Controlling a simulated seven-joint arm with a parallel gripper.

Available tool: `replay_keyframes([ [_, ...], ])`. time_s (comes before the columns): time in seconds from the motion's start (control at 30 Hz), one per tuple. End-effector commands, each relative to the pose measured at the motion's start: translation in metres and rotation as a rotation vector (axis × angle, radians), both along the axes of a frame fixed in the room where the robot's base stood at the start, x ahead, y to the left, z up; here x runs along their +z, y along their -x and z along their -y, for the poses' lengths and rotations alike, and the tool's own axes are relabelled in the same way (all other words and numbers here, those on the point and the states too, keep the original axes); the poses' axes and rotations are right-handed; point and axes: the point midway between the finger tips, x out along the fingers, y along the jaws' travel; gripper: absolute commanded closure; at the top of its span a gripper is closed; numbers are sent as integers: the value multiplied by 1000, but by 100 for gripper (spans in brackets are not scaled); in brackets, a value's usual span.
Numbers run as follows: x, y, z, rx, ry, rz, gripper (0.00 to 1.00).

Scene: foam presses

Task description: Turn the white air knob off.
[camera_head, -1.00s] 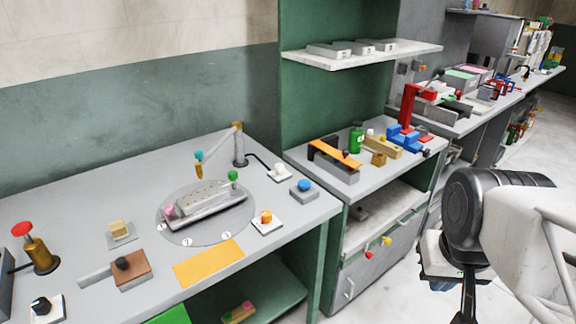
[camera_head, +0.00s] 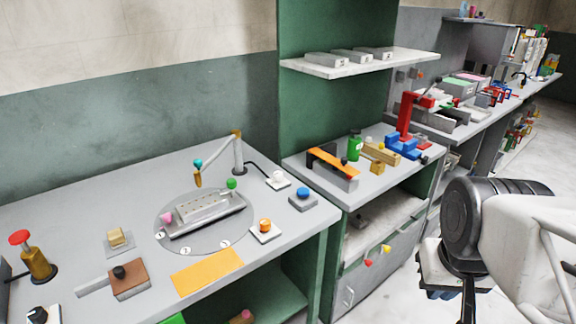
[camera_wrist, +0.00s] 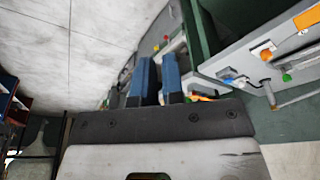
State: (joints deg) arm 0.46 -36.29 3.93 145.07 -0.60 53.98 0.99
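The white air knob (camera_head: 278,179) sits on a small white plate at the back right of the left bench, beside a post with a jointed arm. Its turn position is too small to tell. In the wrist view I cannot pick it out surely. My gripper (camera_wrist: 157,80) shows two blue fingers, parallel and apart, with nothing between them. In the head view my gripper hangs at the lower right, in front of the benches and well away from the knob. Its fingertips are hard to make out there.
Near the knob are a blue button (camera_head: 303,198), an orange knob (camera_head: 265,228) and a round turntable (camera_head: 172,238) with a grey mould. A jointed arm on a post (camera_head: 239,156) stands left of the knob. A second bench (camera_head: 308,167) stands to the right. Open floor lies around my gripper.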

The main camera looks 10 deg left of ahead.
Motion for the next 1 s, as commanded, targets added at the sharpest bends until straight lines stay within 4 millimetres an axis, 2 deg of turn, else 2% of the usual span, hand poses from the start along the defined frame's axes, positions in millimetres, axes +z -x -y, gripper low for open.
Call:
replay_keyframes([
  [0.03, 0, -1, 0, 1, 0, 0, 83],
  [0.17, 3, -6, -1, 5, 0, -2, 63],
  [0.33, 10, -24, -4, 21, 2, -10, 37],
  [0.57, 27, -68, -14, 61, 5, -25, 37],
  [1.0, 50, -168, -42, 150, 12, -59, 37],
])
